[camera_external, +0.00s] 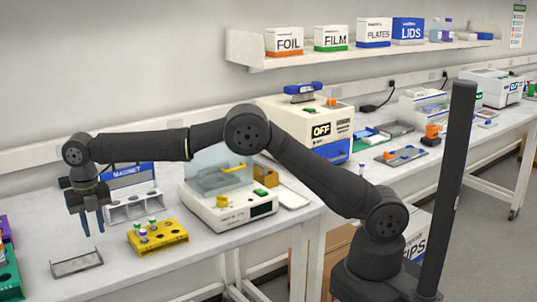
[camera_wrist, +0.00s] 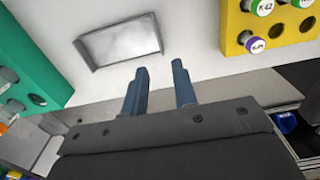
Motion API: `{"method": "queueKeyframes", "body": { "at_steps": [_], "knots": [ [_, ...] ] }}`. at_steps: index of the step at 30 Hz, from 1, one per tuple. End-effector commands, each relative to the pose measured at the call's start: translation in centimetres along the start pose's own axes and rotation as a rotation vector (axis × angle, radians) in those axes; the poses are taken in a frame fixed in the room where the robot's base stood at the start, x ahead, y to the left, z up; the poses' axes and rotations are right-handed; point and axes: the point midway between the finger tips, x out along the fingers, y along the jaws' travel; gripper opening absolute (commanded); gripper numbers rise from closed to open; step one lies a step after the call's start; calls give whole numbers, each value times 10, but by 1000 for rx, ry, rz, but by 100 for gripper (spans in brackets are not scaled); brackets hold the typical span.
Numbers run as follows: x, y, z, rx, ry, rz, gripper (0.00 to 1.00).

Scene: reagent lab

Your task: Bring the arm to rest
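My gripper (camera_external: 92,224) points down over the left part of the bench. Its two fingers are apart with nothing between them, as the wrist view (camera_wrist: 160,75) also shows. A shallow grey metal tray (camera_external: 77,272) lies on the bench below the gripper and looks empty; in the wrist view it is ahead of the fingertips (camera_wrist: 118,43). My arm reaches out from its base at the lower right to the left side of the bench.
A yellow rack (camera_external: 172,240) with several capped tubes stands right of the tray. A green rack (camera_external: 8,280) is at the left edge. A white rack (camera_external: 131,208) marked MAGNET stands behind. A white instrument (camera_external: 228,214) with a raised clear lid is further right.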

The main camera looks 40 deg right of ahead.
Motion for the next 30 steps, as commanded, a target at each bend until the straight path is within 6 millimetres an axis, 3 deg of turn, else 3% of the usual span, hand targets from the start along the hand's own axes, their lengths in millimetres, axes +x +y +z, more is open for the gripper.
{"method": "queueKeyframes", "body": {
  "at_steps": [11, 21, 30],
  "knots": [
    [77, -1, -1, 1, 1, -2, 26],
    [42, 0, 0, 0, 0, 0, 26],
    [38, 0, 0, 0, 0, 0, 26]
  ]
}}
